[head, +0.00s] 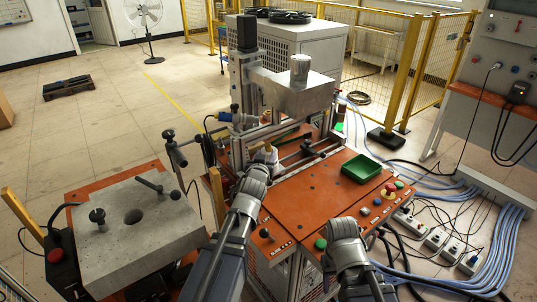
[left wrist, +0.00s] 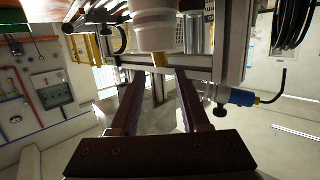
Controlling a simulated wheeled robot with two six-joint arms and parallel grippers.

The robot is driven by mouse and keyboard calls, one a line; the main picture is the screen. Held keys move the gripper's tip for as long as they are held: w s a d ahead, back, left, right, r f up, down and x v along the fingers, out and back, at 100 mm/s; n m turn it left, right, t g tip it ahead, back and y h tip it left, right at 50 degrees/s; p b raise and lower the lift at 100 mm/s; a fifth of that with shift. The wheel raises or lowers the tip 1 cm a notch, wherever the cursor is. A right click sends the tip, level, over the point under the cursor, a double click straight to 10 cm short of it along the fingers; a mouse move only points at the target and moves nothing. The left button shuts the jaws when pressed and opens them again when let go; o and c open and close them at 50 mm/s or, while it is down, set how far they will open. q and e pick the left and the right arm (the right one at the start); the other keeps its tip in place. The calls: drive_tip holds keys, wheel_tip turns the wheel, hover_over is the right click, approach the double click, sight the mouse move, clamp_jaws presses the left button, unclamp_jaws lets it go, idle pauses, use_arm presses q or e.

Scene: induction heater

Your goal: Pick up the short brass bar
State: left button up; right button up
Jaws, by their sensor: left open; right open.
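A short brass-coloured piece (left wrist: 159,61), probably the short brass bar, shows at the end of a white cylinder (left wrist: 153,30) in the left wrist view. My left gripper (left wrist: 160,82) is open, its two dark fingers pointing toward this piece, which appears between and just beyond the fingertips. I cannot tell whether they touch it. In the head view my left gripper (head: 265,160) is by a white part at the heater's front, and the wrist hides most of the bar's surroundings. My right gripper (head: 343,229) is over the front of the orange table; its fingers are mostly hidden.
The metal heater frame (head: 245,85) and its grey head box (head: 300,92) rise close behind my left gripper. A green tray (head: 362,168) sits on the orange table (head: 305,210), with buttons to its right. A grey block (head: 150,245) stands at left. Blue hoses lie on the right floor.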

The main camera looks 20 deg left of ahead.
sight(268, 148)
use_arm(q)
drive_tip(key=shift+w+r, duration=0.1)
drive_tip(key=shift+w, duration=0.05)
drive_tip(key=shift+b+x, duration=0.75)
drive_tip(key=shift+x, duration=3.2)
clamp_jaws()
